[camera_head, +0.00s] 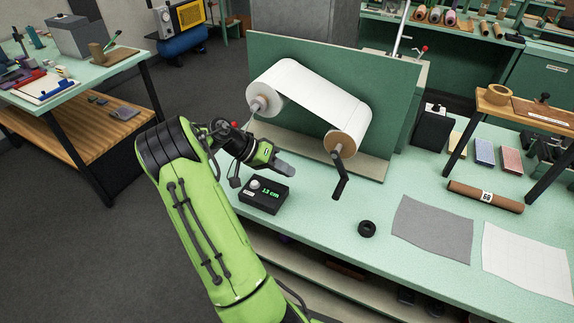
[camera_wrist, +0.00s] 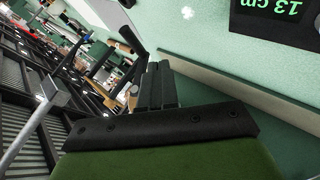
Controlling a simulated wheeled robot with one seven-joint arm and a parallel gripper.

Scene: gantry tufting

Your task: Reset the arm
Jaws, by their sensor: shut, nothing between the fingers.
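My green arm reaches up from the bottom of the head view. My gripper (camera_head: 285,168) is over the near left part of the green worktable, in front of the white roll and above the black display box. In the wrist view the dark fingers (camera_wrist: 158,84) lie together with nothing between them. The display box (camera_head: 265,194) reads "13 cm" in green, and part of it shows upside down in the wrist view (camera_wrist: 275,14).
The white roll (camera_head: 313,96) spans two rollers with a dark crank (camera_head: 340,178) on a green panel. A black ring (camera_head: 367,229), a grey sheet (camera_head: 432,230), a white sheet (camera_head: 525,258) and a brown roll (camera_head: 485,196) lie right. Another table (camera_head: 105,68) stands left.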

